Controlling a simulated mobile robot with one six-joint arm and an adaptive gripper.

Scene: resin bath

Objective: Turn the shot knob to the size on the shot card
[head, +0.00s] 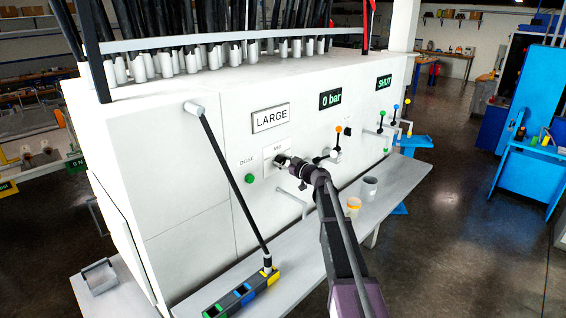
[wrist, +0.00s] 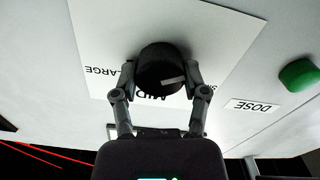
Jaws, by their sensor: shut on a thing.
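The shot card (head: 270,117) on the white machine front reads LARGE. The shot knob (wrist: 160,66) is a round black knob on a white label plate (wrist: 215,45), which appears upside down in the wrist view. LARGE shows at the plate's left, MID below the knob, and a partly hidden label beginning with S at the right. The knob's white mark points right, towards that S label. My gripper (wrist: 163,75) is shut on the knob, one finger on each side. In the head view my gripper (head: 289,161) hides most of the knob.
A green DOSE button (wrist: 299,75) is close beside the plate. Displays read 0 bar (head: 330,98) and SHUT (head: 384,82). A lever with an orange tip (head: 338,130) stands right of my gripper.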

